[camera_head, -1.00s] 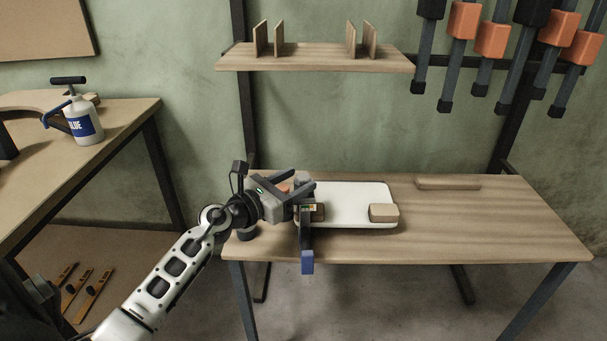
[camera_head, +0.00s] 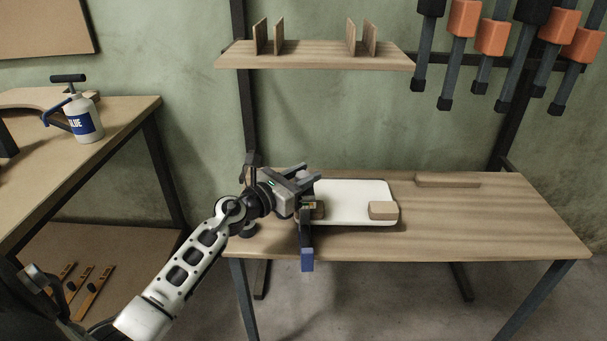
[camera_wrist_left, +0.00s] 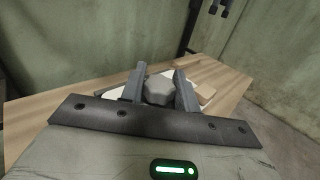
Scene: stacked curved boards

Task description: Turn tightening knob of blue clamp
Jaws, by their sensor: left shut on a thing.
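The clamp (camera_head: 307,260) shows its blue end hanging below the table's front edge, with its dark bar running up to the boards. Its grey faceted knob (camera_wrist_left: 159,90) sits between my left fingers in the left wrist view. My left gripper (camera_head: 307,180) is above the left end of the white board and is shut on the knob. It also shows in the left wrist view (camera_wrist_left: 160,88), a finger on each side of the knob. In the head view the gripper hides the knob. My right gripper is out of view.
The white board (camera_head: 350,200) lies on the wooden table (camera_head: 480,225) with a wooden block (camera_head: 383,210) at its front right. A wooden strip (camera_head: 447,181) lies behind. Orange-and-black clamps (camera_head: 490,40) hang at upper right. A glue bottle (camera_head: 83,120) stands on the left table.

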